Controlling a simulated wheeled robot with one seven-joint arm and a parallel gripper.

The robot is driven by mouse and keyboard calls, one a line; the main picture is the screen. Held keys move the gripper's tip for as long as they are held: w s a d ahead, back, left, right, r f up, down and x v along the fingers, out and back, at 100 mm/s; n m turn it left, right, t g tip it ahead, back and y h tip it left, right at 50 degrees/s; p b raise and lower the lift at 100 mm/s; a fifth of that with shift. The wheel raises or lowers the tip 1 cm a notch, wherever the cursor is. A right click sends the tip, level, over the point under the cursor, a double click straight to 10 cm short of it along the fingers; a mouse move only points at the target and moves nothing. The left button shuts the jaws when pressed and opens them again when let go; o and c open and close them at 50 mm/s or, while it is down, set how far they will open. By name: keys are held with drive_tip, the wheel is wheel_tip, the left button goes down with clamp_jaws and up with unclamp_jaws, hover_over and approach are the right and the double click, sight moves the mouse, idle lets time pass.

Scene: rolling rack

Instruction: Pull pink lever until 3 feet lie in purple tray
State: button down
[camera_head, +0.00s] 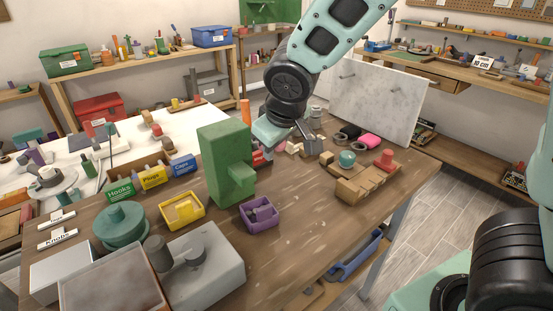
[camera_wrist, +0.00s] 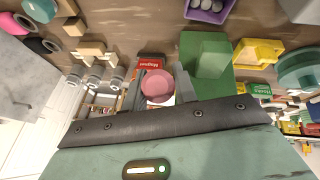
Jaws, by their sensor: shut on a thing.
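The green dispenser (camera_head: 226,165) stands upright on the wooden table; it also shows in the wrist view (camera_wrist: 208,62). My gripper (camera_wrist: 160,88) is at the dispenser's side, its grey fingers shut on the round pink end of the lever (camera_wrist: 157,84). In the head view my gripper (camera_head: 272,132) is behind and right of the dispenser, and the lever is hidden. The purple tray (camera_head: 262,227) sits in front of the dispenser with grey feet in it. In the wrist view the tray (camera_wrist: 207,16) is cut off at the top, so I cannot be sure of their count.
A yellow tray (camera_head: 182,210) is left of the purple one. A red box (camera_wrist: 150,62) lies close to my fingers. A wooden block set (camera_head: 366,183), a pink roll (camera_head: 370,141) and dark rings stand to the right. The table's front right is clear.

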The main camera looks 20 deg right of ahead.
drive_tip(key=shift+f+b, duration=0.3)
drive_tip(key=shift+b, duration=0.4)
drive_tip(key=shift+s+r, duration=0.1)
drive_tip(key=shift+r, duration=0.05)
drive_tip(key=c, duration=1.1)
unclamp_jaws()
drive_tip(key=d+v, duration=0.1)
drive_tip(key=v, duration=1.6)
drive_tip(key=shift+s+a, duration=0.35)
drive_tip(key=shift+s, duration=0.05)
drive_tip(key=s+a+f+n+g, duration=0.1)
drive_tip(key=s+a+f+g, duration=0.1)
drive_tip(key=s+f, duration=0.6)
drive_tip(key=s+a+f+n+g+y, duration=0.1)
drive_tip(key=s+a+f+g, duration=0.2)
drive_tip(key=s+f, duration=0.5)
wheel_tip(320, 180, down, 2)
drive_tip(key=shift+a+f+n, duration=0.2)
drive_tip(key=shift+a+n, duration=0.1)
drive_tip(key=shift+a, duration=0.4)
